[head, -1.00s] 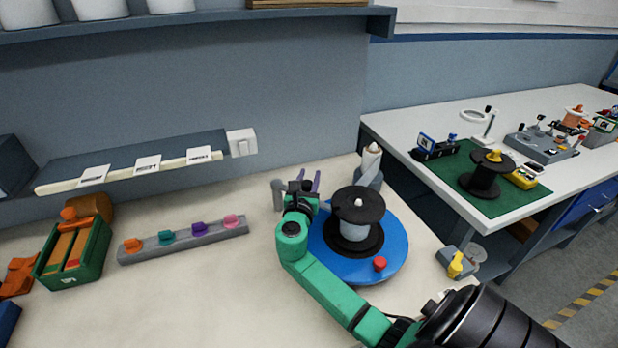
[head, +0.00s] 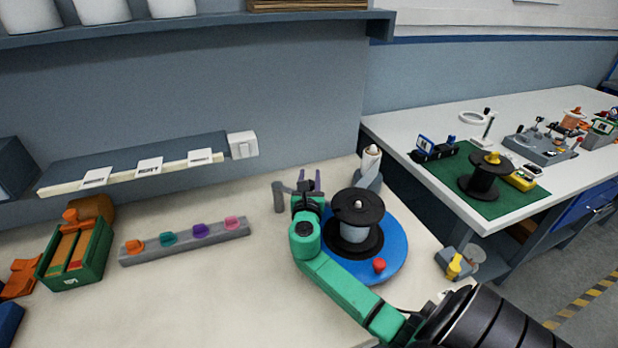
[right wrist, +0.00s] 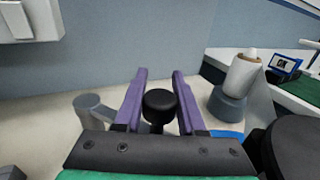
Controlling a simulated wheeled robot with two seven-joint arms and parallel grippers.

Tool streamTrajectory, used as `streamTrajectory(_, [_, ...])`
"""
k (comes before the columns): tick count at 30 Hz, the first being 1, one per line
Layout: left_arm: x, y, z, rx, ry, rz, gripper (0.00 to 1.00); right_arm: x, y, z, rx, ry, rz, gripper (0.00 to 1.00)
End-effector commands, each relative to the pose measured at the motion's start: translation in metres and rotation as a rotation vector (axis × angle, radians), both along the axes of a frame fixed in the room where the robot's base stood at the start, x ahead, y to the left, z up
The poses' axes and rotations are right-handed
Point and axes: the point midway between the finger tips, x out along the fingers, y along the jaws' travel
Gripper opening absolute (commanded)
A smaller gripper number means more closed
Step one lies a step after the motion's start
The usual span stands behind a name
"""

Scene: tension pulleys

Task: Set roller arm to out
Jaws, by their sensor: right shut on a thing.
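The roller arm is grey and pivots on a short grey post (head: 279,197) left of the blue turntable (head: 392,265). In the right wrist view the post (right wrist: 92,112) stands left of my fingers, and the arm runs from it behind the left finger. A black round roller (right wrist: 160,105) sits between the two purple fingers of my right gripper (right wrist: 158,88). In the head view my right gripper (head: 311,181) is at the turntable's left back edge, shut on the roller. The arm's full length is hidden by my gripper. My left gripper is not in view.
A black spool (head: 357,208) stands on the turntable, close right of my gripper. A white cone spool (head: 370,165) stands behind it. A grey rail with coloured knobs (head: 190,238) and a green box (head: 77,258) lie left. The bench between rail and post is clear.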

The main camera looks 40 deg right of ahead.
Motion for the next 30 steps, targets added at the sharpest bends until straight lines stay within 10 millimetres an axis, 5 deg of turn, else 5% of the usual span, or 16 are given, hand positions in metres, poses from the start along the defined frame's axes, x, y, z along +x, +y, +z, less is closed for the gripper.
streamTrajectory(8, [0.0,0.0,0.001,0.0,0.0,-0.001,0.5,0.001,-0.002,0.001,0.001,-0.001,0.012,0.0])
streamTrajectory(9, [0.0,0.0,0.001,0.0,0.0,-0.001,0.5,0.001,-0.002,0.001,0.001,-0.001,0.012,0.54])
streamTrajectory(11, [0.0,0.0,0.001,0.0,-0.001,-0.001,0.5,0.001,-0.002,0.001,0.001,-0.001,0.012,0.69])
streamTrajectory(23, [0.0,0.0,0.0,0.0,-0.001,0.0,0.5,-0.005,0.004,0.0,0.001,-0.001,0.014,0.69])
streamTrajectory(30, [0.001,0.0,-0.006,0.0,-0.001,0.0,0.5,-0.042,0.036,-0.002,0.004,-0.001,0.014,0.69])
